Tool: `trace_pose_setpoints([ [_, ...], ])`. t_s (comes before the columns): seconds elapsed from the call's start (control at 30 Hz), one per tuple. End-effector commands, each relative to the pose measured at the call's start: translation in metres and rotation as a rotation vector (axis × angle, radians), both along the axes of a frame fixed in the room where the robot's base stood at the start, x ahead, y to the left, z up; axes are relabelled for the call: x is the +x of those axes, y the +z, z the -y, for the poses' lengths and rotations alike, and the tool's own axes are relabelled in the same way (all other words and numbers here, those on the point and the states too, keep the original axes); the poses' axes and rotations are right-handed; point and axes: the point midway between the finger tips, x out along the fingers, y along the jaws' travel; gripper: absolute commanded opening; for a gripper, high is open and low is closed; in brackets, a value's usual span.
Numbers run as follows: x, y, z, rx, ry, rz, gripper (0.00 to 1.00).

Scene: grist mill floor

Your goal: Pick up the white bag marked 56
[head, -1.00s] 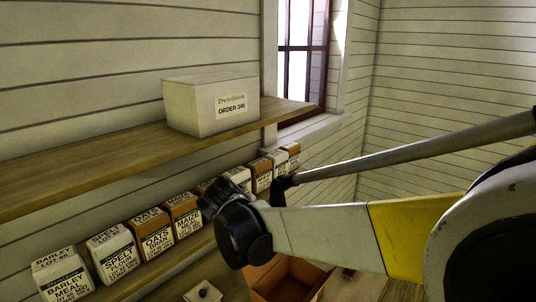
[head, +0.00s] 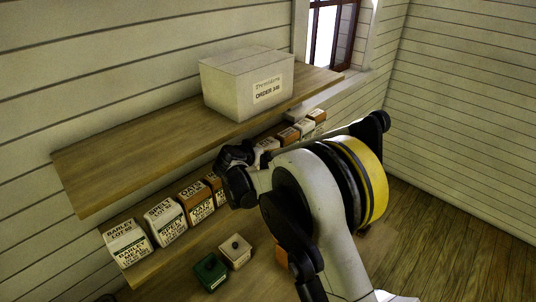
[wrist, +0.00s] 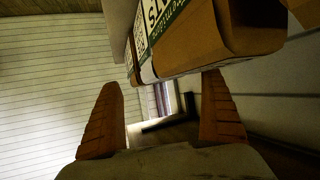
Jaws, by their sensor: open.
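A row of white and brown labelled bags stands on the lower shelf. At the left end are a white barley bag (head: 127,242) and a white spelt bag (head: 165,222); their lot numbers are too small to read surely. A brown oats bag (head: 197,203) stands to their right. I cannot tell which white bag is marked 56. My gripper (wrist: 162,85) is open, with nothing between its orange fingers. In the wrist view a brown bag with a white and green label (wrist: 190,40) looms just beyond the fingertips. My arm hides part of the row in the head view.
The upper shelf (head: 115,165) overhangs the row and carries a white box marked order 346 (head: 235,92). A green container (head: 211,271) and a cream container (head: 236,251) sit below the lower shelf. Wooden floor (head: 440,250) is clear at right.

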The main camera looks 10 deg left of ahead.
Motion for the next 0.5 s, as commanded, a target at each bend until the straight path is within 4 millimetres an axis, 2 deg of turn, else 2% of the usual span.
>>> trace_pose_setpoints([
  [0.33, 0.039, -0.017, 0.001, 0.000, -0.001, 0.000, 0.93],
  [0.5, 0.049, -0.024, 0.002, -0.001, 0.000, 0.000, 0.93],
])
